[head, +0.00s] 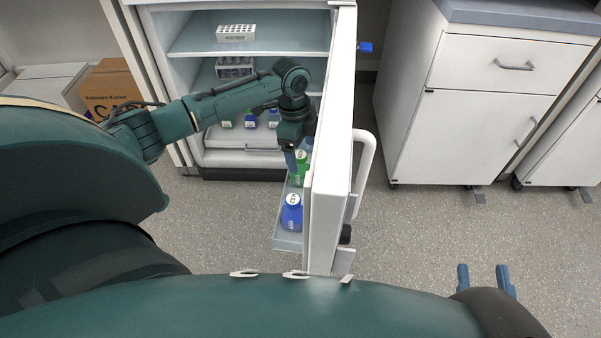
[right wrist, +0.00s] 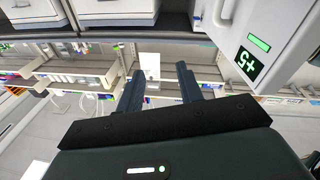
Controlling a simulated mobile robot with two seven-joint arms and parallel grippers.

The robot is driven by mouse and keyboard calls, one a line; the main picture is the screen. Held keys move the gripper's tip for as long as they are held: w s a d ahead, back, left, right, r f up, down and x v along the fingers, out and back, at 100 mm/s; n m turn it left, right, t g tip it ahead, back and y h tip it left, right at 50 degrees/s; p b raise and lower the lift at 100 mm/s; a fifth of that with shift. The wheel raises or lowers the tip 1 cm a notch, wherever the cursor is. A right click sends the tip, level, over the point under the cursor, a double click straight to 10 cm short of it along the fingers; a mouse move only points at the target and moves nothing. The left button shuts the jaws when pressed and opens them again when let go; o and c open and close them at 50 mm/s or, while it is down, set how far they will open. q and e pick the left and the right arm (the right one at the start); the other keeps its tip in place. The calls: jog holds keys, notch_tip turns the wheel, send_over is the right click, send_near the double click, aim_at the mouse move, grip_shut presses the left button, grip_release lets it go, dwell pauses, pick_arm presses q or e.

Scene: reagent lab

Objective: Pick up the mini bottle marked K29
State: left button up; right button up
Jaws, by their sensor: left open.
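A blue mini bottle (head: 291,217) with a marked white cap stands upright at the near end of the fridge door's shelf (head: 287,241). Behind it is a green bottle (head: 300,172), then another blue bottle (head: 307,144), both partly hidden. The cap marks are too small to read surely, so I cannot tell which is K29. My left gripper (head: 291,160) is open and points down over the door shelf, beside the green bottle; contact cannot be told. My right gripper (head: 484,279) is open and empty, away at the lower right; its fingers also show in the right wrist view (right wrist: 161,88).
The open fridge door (head: 331,150) stands just right of my left gripper. Inside, racks (head: 236,33) and several bottles (head: 250,119) stand on shelves. A cardboard box (head: 110,88) is at left. A white cabinet (head: 480,110) stands at right, with free floor before it.

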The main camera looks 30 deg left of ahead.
aim_at(301, 162)
pick_arm(q)
notch_tip(301, 162, down, 5)
jog(key=b, duration=0.2)
jog(key=shift+f+b, duration=0.1)
jog(key=shift+b, duration=0.25)
jog(key=c, duration=1.2)
